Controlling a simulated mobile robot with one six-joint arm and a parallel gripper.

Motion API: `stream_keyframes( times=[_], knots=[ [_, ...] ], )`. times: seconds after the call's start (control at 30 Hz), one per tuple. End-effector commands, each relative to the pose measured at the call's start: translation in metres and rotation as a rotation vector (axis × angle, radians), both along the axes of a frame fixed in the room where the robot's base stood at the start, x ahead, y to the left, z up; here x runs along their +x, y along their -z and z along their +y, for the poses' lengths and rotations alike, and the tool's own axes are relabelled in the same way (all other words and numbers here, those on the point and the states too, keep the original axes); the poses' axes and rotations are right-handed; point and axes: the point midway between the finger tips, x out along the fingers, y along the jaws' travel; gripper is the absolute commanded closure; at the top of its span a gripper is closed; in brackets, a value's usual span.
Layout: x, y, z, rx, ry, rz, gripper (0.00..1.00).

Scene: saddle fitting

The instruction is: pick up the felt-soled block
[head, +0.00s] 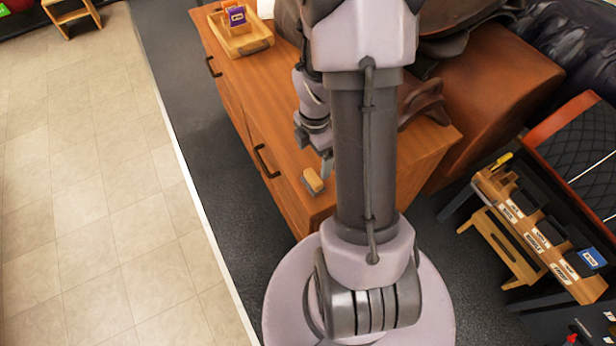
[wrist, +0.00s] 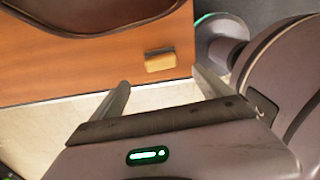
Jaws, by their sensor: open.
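The felt-soled block (head: 313,181) is a small tan block with a dark grey layer along one side. It lies near the edge of the wooden cabinet top, by the end close to my base. It also shows in the wrist view (wrist: 160,61), close to the cabinet's edge. My gripper (wrist: 162,85) is open and empty, its two fingers apart, with the block seen beyond the gap between the fingertips. In the head view my gripper (head: 326,168) is partly hidden behind my arm, a little above and right of the block. The block is not touched.
The wooden cabinet (head: 240,85) has dark handles on its side. A wooden tray (head: 243,42) with a purple item stands at its far end. A brown saddle-like leather piece (head: 425,103) lies right of my arm. A labelled rack (head: 540,235) stands at the right.

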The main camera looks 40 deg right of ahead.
Motion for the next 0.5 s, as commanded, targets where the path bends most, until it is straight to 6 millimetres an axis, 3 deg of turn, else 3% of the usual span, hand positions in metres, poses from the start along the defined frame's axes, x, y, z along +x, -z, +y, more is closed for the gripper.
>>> stream_keyframes(
  times=[0.03,0.1,0.37,0.5],
  knots=[
    [-0.001,0.021,0.001,0.002,0.001,0.003,0.11],
    [-0.001,0.037,0.001,0.002,0.002,0.002,0.11],
    [-0.001,0.064,0.000,0.000,0.002,0.000,0.11],
    [-0.003,0.094,0.000,0.001,0.002,0.001,0.11]
  ],
)
